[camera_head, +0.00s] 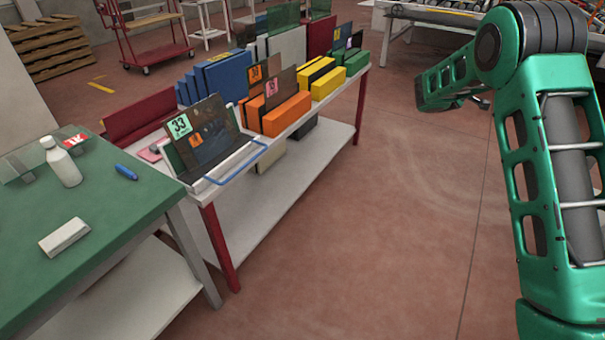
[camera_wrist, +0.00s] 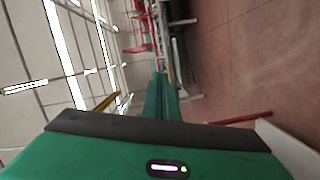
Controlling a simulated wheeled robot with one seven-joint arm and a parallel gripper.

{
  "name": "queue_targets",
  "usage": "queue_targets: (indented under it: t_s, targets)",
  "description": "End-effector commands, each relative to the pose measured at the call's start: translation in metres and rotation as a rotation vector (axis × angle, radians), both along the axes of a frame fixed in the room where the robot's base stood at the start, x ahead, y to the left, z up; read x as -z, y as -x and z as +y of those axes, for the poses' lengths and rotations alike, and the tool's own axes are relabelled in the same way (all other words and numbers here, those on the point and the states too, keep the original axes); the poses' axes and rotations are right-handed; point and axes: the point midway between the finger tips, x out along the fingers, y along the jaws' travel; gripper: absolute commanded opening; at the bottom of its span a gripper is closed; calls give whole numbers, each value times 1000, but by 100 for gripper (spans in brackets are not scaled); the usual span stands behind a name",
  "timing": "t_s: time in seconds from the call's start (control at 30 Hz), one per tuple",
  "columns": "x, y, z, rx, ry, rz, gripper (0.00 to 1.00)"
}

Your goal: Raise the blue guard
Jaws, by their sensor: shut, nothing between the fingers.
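The blue guard (camera_head: 236,167) is a thin blue bar frame at the front of a glass rack (camera_head: 198,187) on the near end of the white table. It sits low, sticking out past the table's front edge. Dark glass panes (camera_head: 208,131) with a green "33" tag and an orange tag stand upright behind it. My gripper (camera_wrist: 160,92) shows in the wrist view with its green fingers together and nothing between them. It is well away from the guard, which I cannot make out in the wrist view. My green arm fills the right of the head view.
A green-topped table (camera_head: 110,215) with a white bottle (camera_head: 62,165), a blue object (camera_head: 126,172) and a white block (camera_head: 64,237) stands at the left. Blue, orange, yellow and green blocks line the white table (camera_head: 330,105). Red floor (camera_head: 390,230) in front is clear.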

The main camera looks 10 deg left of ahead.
Motion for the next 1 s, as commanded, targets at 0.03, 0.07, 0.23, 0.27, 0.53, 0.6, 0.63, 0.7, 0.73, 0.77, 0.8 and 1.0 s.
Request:
queue_targets:
  t_s: [0.03, 0.07, 0.23, 0.27, 0.53, 0.6, 0.63, 0.7, 0.73, 0.77, 0.8, 1.0]
  targets:
    - [11, -17, 26, -41, 65, -16, 0]
    - [14, -26, 39, -63, 105, -28, 0]
    - [39, -60, 125, -186, 332, -108, 0]
    - [45, -64, 140, -207, 373, -123, 0]
    - [109, -62, 291, -384, 731, -278, 0]
    - [130, -51, 331, -427, 821, -325, 0]
    - [140, -45, 347, -443, 860, -345, 0]
    - [163, -29, 385, -482, 950, -395, 0]
    - [174, -21, 400, -499, 987, -418, 0]
    - [185, -12, 416, -514, 1027, -441, 0]
    - [200, 2, 437, -535, 1075, -471, 0]
    - [282, 84, 528, -626, 1321, -640, 0]
